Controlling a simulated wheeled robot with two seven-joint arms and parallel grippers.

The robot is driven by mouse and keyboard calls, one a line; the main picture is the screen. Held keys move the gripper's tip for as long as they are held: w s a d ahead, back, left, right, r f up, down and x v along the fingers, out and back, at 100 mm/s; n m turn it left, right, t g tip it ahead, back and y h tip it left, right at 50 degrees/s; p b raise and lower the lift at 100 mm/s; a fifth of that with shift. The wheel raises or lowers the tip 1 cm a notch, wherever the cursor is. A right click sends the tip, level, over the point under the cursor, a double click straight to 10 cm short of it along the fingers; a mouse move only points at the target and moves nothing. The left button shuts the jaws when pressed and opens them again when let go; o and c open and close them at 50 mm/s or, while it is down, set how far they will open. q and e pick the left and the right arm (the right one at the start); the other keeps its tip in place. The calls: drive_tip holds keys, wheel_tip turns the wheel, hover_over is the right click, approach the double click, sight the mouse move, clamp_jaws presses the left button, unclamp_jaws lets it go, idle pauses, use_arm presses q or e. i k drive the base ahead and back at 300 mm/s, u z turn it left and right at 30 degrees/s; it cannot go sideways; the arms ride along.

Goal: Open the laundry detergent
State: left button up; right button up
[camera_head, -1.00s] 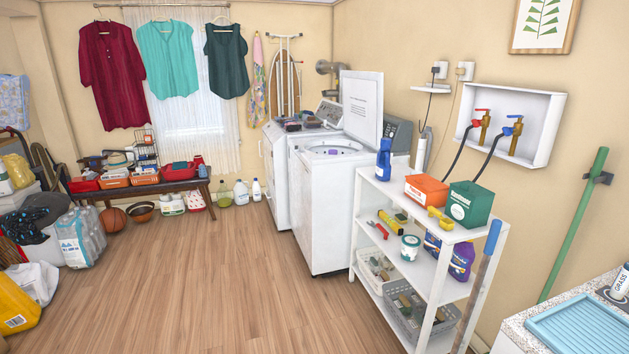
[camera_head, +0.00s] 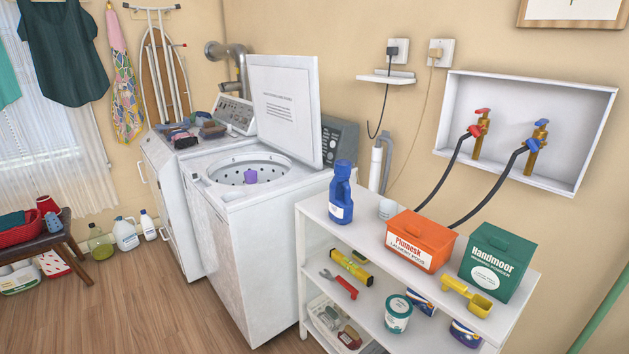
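A blue bottle (camera_head: 341,194) with a blue cap and white label stands upright on the top of the white shelf unit (camera_head: 312,212). An orange box (camera_head: 420,242) labelled as laundry pods stands to its right. A green box (camera_head: 496,263) labelled Handmoor, seemingly washing powder, stands farther right. Both boxes look closed. I cannot tell which of these the task calls the laundry detergent. Neither of my grippers is in view.
A yellow scoop (camera_head: 467,297) lies in front of the green box. A small white cup (camera_head: 388,208) stands behind the orange box. The washer (camera_head: 245,220) left of the shelf has its lid up, with a purple item inside. Wooden floor (camera_head: 130,300) is clear at lower left.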

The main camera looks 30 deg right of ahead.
sight(341, 203)
drive_tip(key=i, duration=1.85)
drive_tip(key=z, duration=2)
